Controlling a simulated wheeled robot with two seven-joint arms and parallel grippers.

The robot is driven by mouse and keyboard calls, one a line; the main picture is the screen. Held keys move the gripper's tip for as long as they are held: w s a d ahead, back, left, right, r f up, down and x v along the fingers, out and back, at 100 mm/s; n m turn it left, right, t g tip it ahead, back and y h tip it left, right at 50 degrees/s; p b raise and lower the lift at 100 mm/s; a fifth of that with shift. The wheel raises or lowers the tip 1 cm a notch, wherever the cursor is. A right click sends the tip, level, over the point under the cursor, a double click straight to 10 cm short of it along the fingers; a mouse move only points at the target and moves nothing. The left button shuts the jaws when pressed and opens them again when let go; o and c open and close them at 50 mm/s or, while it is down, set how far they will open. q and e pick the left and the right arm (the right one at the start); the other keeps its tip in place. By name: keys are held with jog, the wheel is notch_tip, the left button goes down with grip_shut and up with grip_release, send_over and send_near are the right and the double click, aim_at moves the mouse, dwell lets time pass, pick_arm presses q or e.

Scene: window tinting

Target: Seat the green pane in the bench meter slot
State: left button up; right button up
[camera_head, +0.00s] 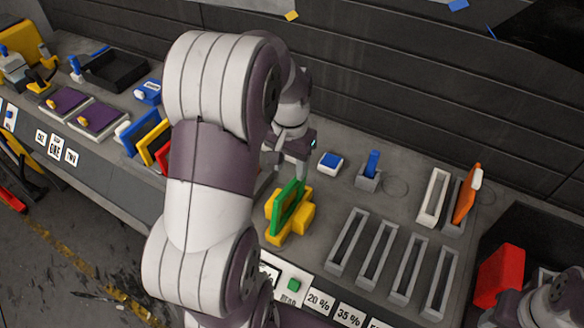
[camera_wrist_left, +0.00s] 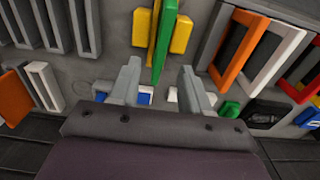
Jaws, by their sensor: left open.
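The green pane (camera_head: 287,207) stands upright in a yellow holder (camera_head: 277,233) on the bench, right of my left arm in the head view. My left gripper (camera_head: 288,170) is above and behind the pane, jaws down and open. In the left wrist view, the green pane (camera_wrist_left: 163,42) lies between the yellow blocks (camera_wrist_left: 181,34), and its near end reaches in between the two open fingers of my left gripper (camera_wrist_left: 159,70). Contact is not visible. I cannot tell which slot is the meter's. Part of my right gripper (camera_head: 545,300) shows at the lower right; its fingers are hidden.
Several empty grey slots (camera_head: 377,250) stand right of the holder, with percentage cards (camera_head: 319,300) in front. An orange pane (camera_head: 465,195) leans in a rack behind them. A red block (camera_head: 500,275) is near my right gripper. Coloured frames (camera_head: 153,138) stand left of my arm.

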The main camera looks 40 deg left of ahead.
pick_arm(q)
jog(key=s+d+f, duration=0.1)
jog(key=s+d, duration=0.2)
jog(key=d, duration=0.3)
jog(key=s+d+f+m+t, duration=0.1)
jog(key=s+d, duration=0.3)
jog(key=d, duration=0.2)
jog(key=shift+d+f, duration=0.15)
jog(key=shift+d, duration=0.1)
